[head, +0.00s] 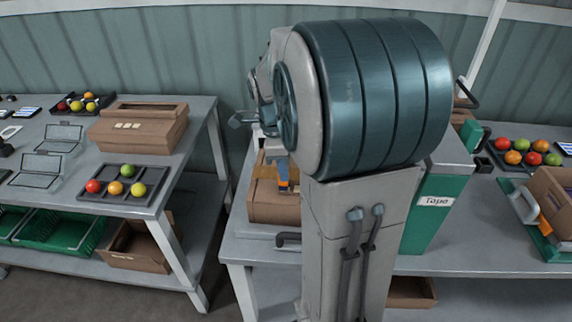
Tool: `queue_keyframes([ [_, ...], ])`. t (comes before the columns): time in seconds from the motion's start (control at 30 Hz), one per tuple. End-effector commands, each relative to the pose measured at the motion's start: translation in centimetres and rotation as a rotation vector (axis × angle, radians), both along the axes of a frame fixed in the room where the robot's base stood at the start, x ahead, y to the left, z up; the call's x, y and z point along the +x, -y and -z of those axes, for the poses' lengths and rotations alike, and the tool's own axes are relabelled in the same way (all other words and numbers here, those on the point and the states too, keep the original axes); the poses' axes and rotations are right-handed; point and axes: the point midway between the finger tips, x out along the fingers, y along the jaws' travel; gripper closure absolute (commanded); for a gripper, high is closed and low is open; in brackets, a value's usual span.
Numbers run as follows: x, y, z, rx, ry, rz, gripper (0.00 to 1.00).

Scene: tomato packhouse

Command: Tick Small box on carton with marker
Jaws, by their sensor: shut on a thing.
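A brown carton (273,208) lies on the grey bench in the middle, partly hidden behind my arm. No Small box or tick mark can be made out on it. My gripper (283,181) is small and mostly hidden behind my arm, just over the carton's top right part. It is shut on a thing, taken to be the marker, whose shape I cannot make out. Orange and blue parts show there. I cannot tell whether a tip touches the carton.
A left bench holds another carton (138,130), a tray of tomatoes (96,196) and clear punnets. A green bin marked Tape (432,215) stands right of my arm. Further right are a tomato tray (512,163) and an open carton (553,200). A gap separates the benches.

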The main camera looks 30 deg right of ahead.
Motion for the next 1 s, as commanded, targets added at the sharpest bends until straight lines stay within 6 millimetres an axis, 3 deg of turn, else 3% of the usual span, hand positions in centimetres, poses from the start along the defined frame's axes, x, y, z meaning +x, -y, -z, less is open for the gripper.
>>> queue_keyframes([
  [0.17,0.0,0.0,-0.3,0.001,-0.001,-0.001,1.0],
  [0.8,0.0,0.0,-5.5,0.0,0.0,-0.001,1.0],
  [1.0,0.0,0.0,-6.1,0.0,0.0,-0.001,1.0],
])
